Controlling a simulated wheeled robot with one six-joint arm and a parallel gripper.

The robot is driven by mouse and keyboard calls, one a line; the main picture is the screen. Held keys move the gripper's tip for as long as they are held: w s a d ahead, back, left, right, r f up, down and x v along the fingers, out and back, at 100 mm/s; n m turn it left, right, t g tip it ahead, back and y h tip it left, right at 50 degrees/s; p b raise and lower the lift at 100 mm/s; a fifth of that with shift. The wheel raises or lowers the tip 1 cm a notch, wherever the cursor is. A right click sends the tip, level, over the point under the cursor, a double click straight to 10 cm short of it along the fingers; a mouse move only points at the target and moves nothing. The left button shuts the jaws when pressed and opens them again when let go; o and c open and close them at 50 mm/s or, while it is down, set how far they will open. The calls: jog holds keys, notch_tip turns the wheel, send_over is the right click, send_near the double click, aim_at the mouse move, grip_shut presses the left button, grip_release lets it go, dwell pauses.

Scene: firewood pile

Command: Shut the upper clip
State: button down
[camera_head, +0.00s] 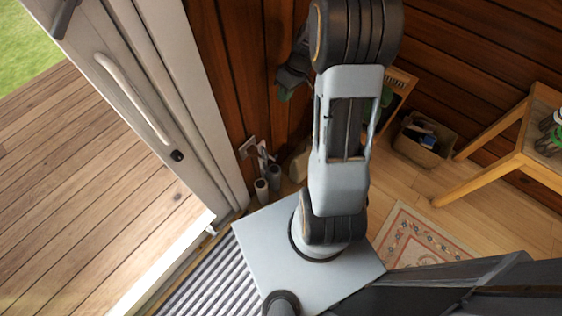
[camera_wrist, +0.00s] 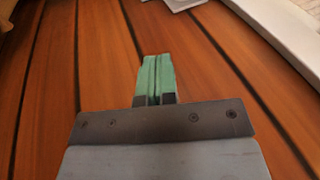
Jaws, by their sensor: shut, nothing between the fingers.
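My gripper (camera_wrist: 156,80) shows in the wrist view with its two green fingers pressed together and nothing between them. The fingers point along a reddish-brown plank wall. In the head view my gripper (camera_head: 284,92) is partly hidden behind my arm, close to the plank wall and right of the door frame. I cannot make out the upper clip for sure in either view. A small pale fitting (camera_head: 247,146) sits on the wall below and left of my gripper in the head view; I cannot tell whether it is a clip.
Two pale tubes (camera_head: 267,183) stand at the foot of the wall. The white door (camera_head: 150,80) with its long handle is at the left, opening onto a plank deck (camera_head: 80,190). A basket (camera_head: 423,140), wooden table (camera_head: 490,165) and patterned rug (camera_head: 420,240) are at the right.

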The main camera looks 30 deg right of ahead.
jog(key=d+f+y+b, duration=0.1)
jog(key=d+f+b, duration=0.2)
jog(key=f, duration=0.6)
jog(key=w+d+f+n+y+b, duration=0.1)
jog(key=d+f+b, duration=0.2)
jog(key=f, duration=0.6)
jog(key=d+f+n+y+b, duration=0.1)
jog(key=d+f+b, duration=0.1)
jog(key=f, duration=0.7)
jog(key=shift+w+d+f+t+b, duration=0.35)
jog(key=shift+d+f+t+b, duration=0.05)
jog(key=shift+d, duration=0.1)
jog(key=s+a+f+b, duration=0.1)
jog(key=a+f+b, duration=0.2)
jog(key=a+f, duration=0.5)
jog(key=shift+a+b, duration=0.4)
jog(key=shift+a, duration=0.35)
